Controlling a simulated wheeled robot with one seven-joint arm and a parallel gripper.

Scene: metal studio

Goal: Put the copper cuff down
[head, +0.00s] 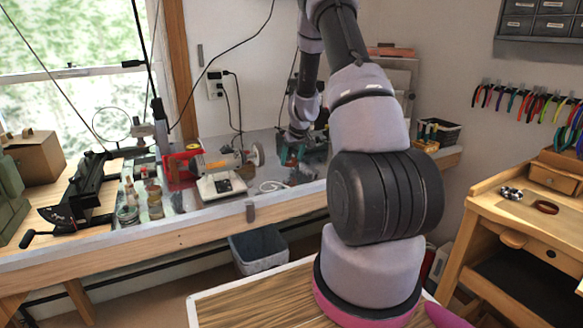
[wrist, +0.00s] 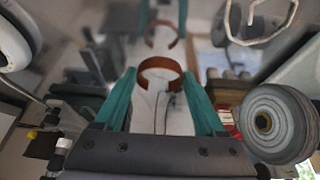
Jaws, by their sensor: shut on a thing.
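The copper cuff (wrist: 160,64) is a reddish-brown curved band. In the wrist view it sits between the teal fingertips of my gripper (wrist: 159,78), which is shut on it. A fainter copper band shape (wrist: 163,40) shows just beyond it, apparently its reflection in the shiny metal top. In the head view my gripper (head: 292,155) is low over the metal-topped bench (head: 270,205) by the wall. The cuff cannot be made out there. Whether it touches the bench top is not clear.
A bench polishing motor (head: 222,162) stands left of my gripper, its grey wheel (wrist: 272,122) close on the right in the wrist view. A white wire loop (head: 272,186) lies nearby. A brown ring (head: 546,207) lies on the wooden desk (head: 500,205) at right.

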